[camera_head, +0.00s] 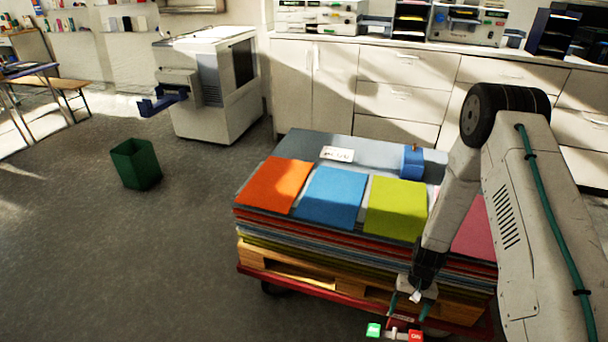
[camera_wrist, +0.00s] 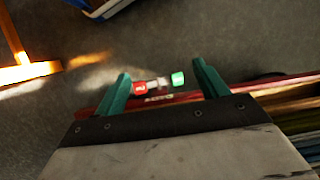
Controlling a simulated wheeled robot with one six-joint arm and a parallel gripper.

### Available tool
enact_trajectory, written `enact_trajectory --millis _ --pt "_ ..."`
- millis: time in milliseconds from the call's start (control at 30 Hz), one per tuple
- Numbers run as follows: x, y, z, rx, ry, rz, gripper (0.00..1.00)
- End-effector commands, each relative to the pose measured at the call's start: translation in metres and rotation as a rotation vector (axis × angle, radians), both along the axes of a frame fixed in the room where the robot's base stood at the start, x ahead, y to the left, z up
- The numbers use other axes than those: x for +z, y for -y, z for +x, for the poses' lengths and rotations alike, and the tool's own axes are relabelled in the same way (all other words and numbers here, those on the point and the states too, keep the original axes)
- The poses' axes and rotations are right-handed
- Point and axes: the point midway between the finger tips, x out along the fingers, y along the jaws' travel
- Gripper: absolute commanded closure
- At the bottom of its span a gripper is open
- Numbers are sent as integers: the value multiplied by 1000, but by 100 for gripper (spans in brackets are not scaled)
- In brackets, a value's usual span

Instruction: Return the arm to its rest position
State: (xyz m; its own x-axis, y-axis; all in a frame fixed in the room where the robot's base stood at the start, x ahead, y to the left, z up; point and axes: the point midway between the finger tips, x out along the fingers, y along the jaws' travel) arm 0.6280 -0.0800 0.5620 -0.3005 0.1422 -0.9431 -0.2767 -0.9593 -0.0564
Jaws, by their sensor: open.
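My gripper (camera_head: 408,308) hangs at the lower right of the head view, in front of the loaded cart's near side, pointing down. Its two teal fingers are apart with nothing held between them. In the wrist view, my gripper (camera_wrist: 160,75) is open. A small piece with a red end and a green end (camera_wrist: 178,78) shows between the fingers there. The head view shows such red (camera_head: 415,335) and green (camera_head: 373,330) ends just below the fingers. I cannot tell how far they are from the fingertips. My arm bends at a high elbow on the right.
A red cart (camera_head: 330,292) carries a wooden pallet and a stack of sheets, with orange (camera_head: 273,186), blue (camera_head: 331,197) and lime (camera_head: 396,208) ones on top. A blue cylinder (camera_head: 411,163) stands behind. White cabinets (camera_head: 400,100) line the back. A green bin (camera_head: 136,164) stands left; floor around it is clear.

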Motion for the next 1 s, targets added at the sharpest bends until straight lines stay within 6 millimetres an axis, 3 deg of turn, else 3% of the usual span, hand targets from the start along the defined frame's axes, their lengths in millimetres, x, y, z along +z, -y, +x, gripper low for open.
enact_trajectory --millis 33,100,267,500,800,1000 --pt "33 -2 6 9 -2 8 27" --pt "71 -6 7 22 -18 19 27" --pt "157 -14 1 55 -42 33 27" --pt "273 -25 -27 105 -55 29 27" --pt "390 -34 -86 163 -23 -5 27" --pt "446 -39 -133 197 38 -40 27"
